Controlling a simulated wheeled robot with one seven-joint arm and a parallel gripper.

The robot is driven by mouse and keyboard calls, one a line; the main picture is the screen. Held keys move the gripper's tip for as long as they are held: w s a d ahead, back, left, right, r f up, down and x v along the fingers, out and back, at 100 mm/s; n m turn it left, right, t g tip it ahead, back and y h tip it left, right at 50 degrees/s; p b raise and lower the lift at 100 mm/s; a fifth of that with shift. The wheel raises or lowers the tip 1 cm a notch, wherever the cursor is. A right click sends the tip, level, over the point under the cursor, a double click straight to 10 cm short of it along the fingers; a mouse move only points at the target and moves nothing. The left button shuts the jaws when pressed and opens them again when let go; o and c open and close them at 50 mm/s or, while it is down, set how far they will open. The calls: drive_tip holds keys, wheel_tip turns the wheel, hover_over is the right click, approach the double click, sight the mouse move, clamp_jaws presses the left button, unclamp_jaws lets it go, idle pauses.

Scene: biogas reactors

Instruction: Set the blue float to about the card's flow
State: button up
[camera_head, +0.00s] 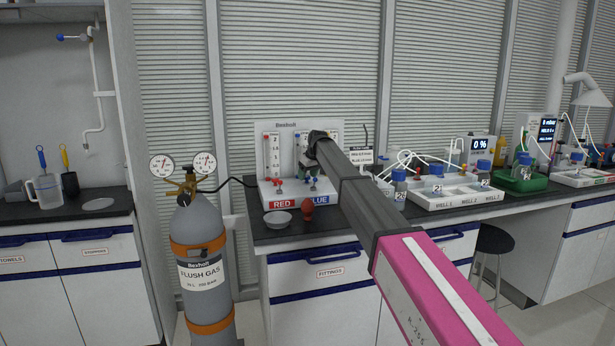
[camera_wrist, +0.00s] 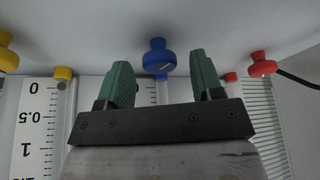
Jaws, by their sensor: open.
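The white flow-meter panel (camera_head: 330,128) stands on the dark bench, with RED (camera_head: 283,204) and BLUE (camera_head: 318,199) labels at its base. The tube below the knob is mostly hidden, and I cannot make out the blue float. The card (camera_head: 360,155) stands right of the panel, its figures too small to read.
The wrist view also shows a yellow knob (camera_wrist: 6,52), a red knob (camera_wrist: 261,65) and a scale (camera_wrist: 40,120). A gas cylinder (camera_head: 205,260) stands at left. A bowl (camera_head: 277,219) and red bulb (camera_head: 307,208) sit before the panel; bottle trays (camera_head: 455,198) stand right.

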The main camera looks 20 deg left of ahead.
drive_tip(key=v, duration=1)
drive_tip(key=shift+r, duration=0.2)
